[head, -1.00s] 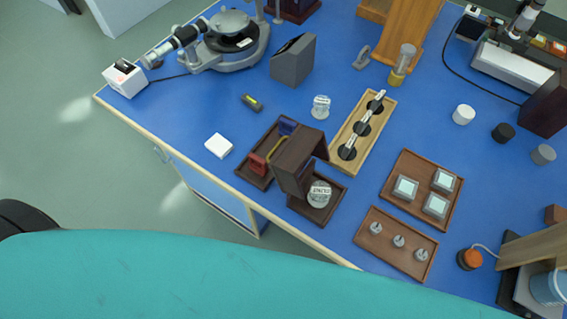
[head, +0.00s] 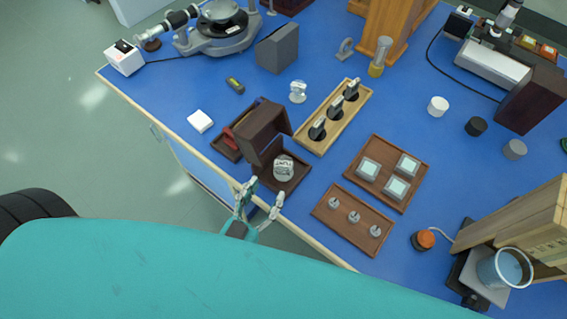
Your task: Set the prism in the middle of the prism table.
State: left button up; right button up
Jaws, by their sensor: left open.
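A clear piece with a white label (head: 284,167), which looks like a glass prism though its shape is hard to tell, stands in a small dark wooden tray (head: 297,181) near the bench's front edge. A second clear labelled piece (head: 298,91) stands on the blue top farther back. The prism table (head: 221,11) is the round grey disc on the spectrometer at the upper left, partly cut by the frame edge; its top looks empty. My left gripper (head: 262,196) is open and empty, at the front edge just below the dark tray. My right gripper is out of view.
A tall dark wooden block (head: 262,133) stands left of the labelled piece. A light rack with several dark holders (head: 336,119) and trays of small parts (head: 352,217) lie to the right. A grey box (head: 277,48) stands near the spectrometer. Blue bench top is clear around the white square (head: 200,121).

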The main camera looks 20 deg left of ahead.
aim_at(279, 172)
pick_arm(q)
jog(key=w, duration=0.4)
jog(key=shift+d+f, duration=0.1)
jog(key=shift+d, duration=0.25)
jog(key=w, duration=0.1)
jog(key=w+p, duration=0.1)
jog(key=w, duration=0.2)
jog(key=shift+w+d+p, duration=0.2)
jog(key=shift+d+p, duration=0.15)
jog(key=shift+d, duration=0.05)
jog(key=shift+w, duration=0.3)
jog(key=shift+c, duration=1.1)
jog(key=c, duration=0.7)
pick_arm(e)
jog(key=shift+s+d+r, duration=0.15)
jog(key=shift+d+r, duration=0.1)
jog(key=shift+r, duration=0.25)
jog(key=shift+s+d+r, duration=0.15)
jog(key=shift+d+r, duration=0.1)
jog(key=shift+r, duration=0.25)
